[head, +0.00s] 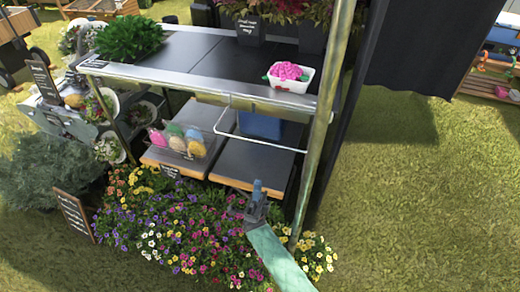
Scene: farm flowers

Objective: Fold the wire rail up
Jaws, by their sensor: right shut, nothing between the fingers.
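The white wire rail (262,142) hangs from the front edge of the upper shelf of the stall (185,77). It hangs down below that edge as a thin U-shaped bar, with its long side low in front of the lower shelf space. My right gripper (257,186) comes in from the bottom and points up. It is shut and empty, below the rail in the picture and apart from it. It overlaps the front edge of the lower shelf (252,166). My left gripper is not in view.
A metal post (322,120) stands just right of the rail. A white tub with pink contents (289,77) sits on the upper shelf above it. Flowers (185,235) fill the ground below. Grass at right is open.

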